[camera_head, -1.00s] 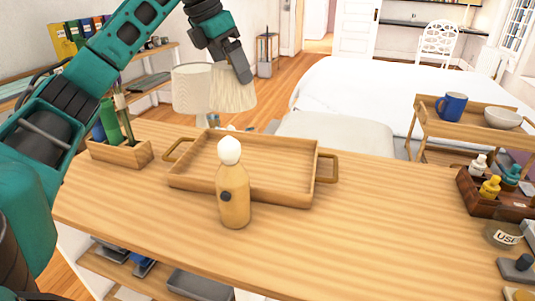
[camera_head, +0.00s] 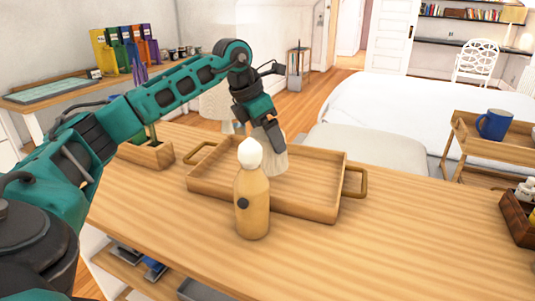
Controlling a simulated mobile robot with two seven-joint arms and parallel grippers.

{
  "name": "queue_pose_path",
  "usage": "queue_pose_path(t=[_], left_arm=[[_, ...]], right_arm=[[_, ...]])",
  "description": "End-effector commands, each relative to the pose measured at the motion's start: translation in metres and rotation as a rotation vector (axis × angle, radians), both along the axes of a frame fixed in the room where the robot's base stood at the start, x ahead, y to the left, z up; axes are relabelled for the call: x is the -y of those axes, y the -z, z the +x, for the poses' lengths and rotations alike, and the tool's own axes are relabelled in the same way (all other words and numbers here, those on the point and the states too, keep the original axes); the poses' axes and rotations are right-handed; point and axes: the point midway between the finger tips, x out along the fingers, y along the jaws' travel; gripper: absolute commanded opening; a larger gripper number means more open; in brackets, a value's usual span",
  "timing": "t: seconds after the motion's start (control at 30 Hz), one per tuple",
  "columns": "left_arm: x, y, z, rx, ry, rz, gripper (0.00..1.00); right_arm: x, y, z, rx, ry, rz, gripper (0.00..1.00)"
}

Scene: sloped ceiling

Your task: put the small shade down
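My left gripper (camera_head: 272,134) reaches in from the left with its fingers pointing down over the wooden tray (camera_head: 312,206). It appears shut on the small cream shade (camera_head: 277,162), whose upper part is hidden by the fingers. The shade is low over the tray's inside, behind the bottle; I cannot tell whether it touches the tray floor. Another pale lamp shade (camera_head: 214,104) shows beyond the table's far edge, partly behind my arm. My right gripper is out of view.
A wooden bottle with a white round top (camera_head: 252,205) stands in front of the tray. A wooden planter box (camera_head: 150,154) is left of the tray. A dark box (camera_head: 517,222) sits at the right edge.

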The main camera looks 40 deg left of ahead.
Motion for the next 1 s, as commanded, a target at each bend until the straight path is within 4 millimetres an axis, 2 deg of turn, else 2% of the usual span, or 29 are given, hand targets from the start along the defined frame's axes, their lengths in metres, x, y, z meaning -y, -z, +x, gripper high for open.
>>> queue_pose_path(t=[0.3, 0.9, 0.93, 1.0], left_arm=[[0.0, 0.041, 0.0, -0.002, 0.0, 0.002, 0.61], [0.0, 0.053, 0.0, 0.0, 0.0, 0.001, 0.61], [0.0, 0.053, 0.0, 0.0, 0.0, 0.001, 0.91], [0.0, 0.052, 0.0, 0.0, 0.0, 0.001, 0.98]], right_arm=[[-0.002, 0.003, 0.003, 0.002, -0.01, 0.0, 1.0], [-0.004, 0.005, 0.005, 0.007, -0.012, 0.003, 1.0], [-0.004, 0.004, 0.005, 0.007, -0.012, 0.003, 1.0], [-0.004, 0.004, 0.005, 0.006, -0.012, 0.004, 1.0]])
